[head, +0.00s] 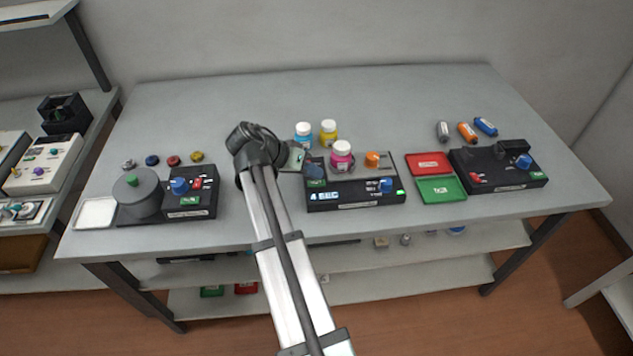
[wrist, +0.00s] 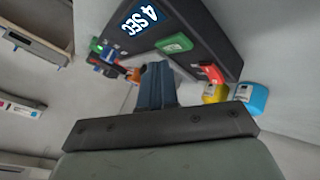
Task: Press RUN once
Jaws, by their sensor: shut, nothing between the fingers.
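The black "4 SEC" unit (head: 352,203) stands mid-table, with its lit display (head: 325,195) at the front left. It has a blue knob (head: 386,185), a green piece (head: 401,192) at its right end and an orange knob (head: 372,159) behind. In the wrist view, a green plate (wrist: 174,44) with unreadable white marks and a red piece (wrist: 212,73) show on or beside the unit; I cannot tell which part is RUN. My gripper (head: 315,172) is shut and empty over the unit's left part, hiding some of it. Its blue-grey fingers (wrist: 157,70) show; contact cannot be told.
A pink-labelled bottle (head: 341,158) stands at the unit; cyan (head: 304,134) and yellow (head: 328,132) bottles stand behind. Red (head: 428,162) and green (head: 441,188) trays and another black unit (head: 500,170) lie right. A round-lidded device (head: 138,194) stands left. The front table strip is clear.

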